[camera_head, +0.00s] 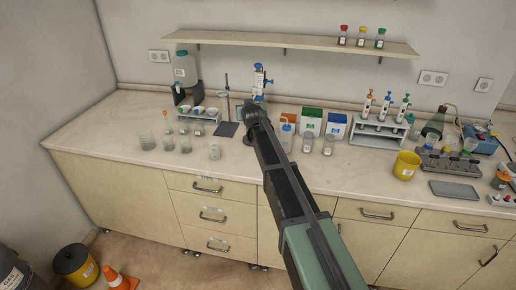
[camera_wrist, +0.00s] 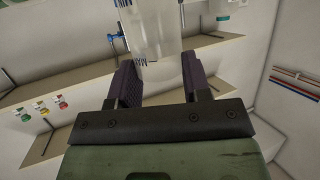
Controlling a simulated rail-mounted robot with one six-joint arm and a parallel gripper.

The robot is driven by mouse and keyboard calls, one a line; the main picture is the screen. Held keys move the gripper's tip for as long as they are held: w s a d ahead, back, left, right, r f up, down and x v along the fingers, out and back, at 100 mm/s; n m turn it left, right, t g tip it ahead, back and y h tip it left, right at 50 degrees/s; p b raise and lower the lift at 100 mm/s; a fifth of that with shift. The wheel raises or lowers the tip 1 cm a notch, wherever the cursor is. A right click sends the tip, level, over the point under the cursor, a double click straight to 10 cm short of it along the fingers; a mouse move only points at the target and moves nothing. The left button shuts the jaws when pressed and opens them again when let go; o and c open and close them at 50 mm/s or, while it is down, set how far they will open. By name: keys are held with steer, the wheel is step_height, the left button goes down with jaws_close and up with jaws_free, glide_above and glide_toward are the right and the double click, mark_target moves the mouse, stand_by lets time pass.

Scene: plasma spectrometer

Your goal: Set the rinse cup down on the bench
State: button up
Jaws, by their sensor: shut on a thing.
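The rinse cup (camera_wrist: 160,45) looks like a clear, translucent cylinder in the wrist view. It sits between the two dark fingers of my gripper (camera_wrist: 160,76), which is shut on it. Its far end runs past the top edge of the wrist picture. In the head view my arm reaches out over the bench (camera_head: 110,135), towards the back. There my own wrist hides the fingers and the cup, so I cannot tell the height of the cup above the bench.
Several clear beakers (camera_head: 168,144) stand at the left front of the bench. A stand (camera_head: 227,110) is left of my wrist, and a shelf (camera_head: 290,42) hangs above.

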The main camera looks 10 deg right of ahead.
step_height(320, 180, down, 20)
steer(key=b, duration=1.9)
steer(key=shift+f+b, duration=0.2)
steer(key=shift+b, duration=0.2)
steer(key=shift+r+p, duration=0.3)
steer(key=shift+f+b, duration=0.3)
steer(key=o, duration=0.9)
steer(key=shift+r, duration=0.1)
steer(key=shift+r+p, duration=0.3)
steer(key=shift+p, duration=0.1)
steer(key=p+v, duration=0.4)
steer(key=v, duration=0.8)
steer(key=shift+f, duration=0.1)
